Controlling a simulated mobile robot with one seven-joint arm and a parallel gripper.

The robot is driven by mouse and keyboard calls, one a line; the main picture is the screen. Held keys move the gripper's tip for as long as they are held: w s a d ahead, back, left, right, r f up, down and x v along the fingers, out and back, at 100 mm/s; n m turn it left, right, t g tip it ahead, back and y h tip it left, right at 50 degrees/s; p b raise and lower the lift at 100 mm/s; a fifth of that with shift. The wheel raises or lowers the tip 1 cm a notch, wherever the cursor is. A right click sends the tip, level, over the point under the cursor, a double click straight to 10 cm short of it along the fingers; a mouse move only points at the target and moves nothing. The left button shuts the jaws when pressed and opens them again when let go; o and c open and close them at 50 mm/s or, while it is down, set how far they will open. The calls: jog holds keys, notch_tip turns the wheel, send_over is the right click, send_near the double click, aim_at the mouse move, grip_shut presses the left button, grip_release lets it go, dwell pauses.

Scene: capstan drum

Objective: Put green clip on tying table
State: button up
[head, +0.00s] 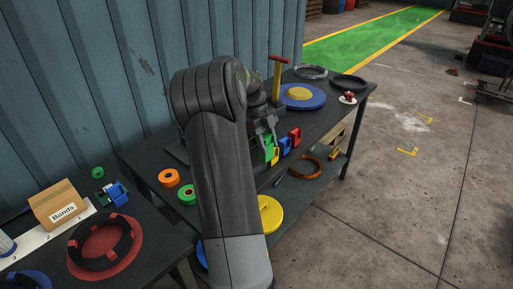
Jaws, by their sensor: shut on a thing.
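My gripper (267,133) is over the front edge of the long dark table, partly behind my arm. It is shut on the green clip (269,151), which hangs below the fingers. A yellow clip (275,156), a blue clip (285,145) and a red clip (295,136) are close to its right. A second dark table (155,214) is at the lower left, probably the tying table. It carries a red disc (131,255) with a black coil on it. The fingertips are small and hard to make out.
The left table also holds a Bands box (60,205), a green ring (97,172) and a blue clip-like piece (117,192). Open floor is right.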

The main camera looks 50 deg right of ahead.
jog(key=shift+w+a+f, duration=0.25)
jog(key=shift+w+f, duration=0.7)
jog(key=shift+f, duration=0.3)
jog(key=shift+w+a+f, duration=0.2)
jog(key=shift+w+f, duration=0.7)
jog(key=shift+f, duration=0.35)
jog(key=shift+w+a+f, duration=0.25)
jog(key=shift+w+f, duration=0.7)
jog(key=shift+f, duration=0.3)
jog(key=shift+f, duration=0.15)
jog(key=o, duration=1)
jog(key=shift+c, duration=0.2)
jog(key=v, duration=1.2)
jog(key=shift+r, duration=0.25)
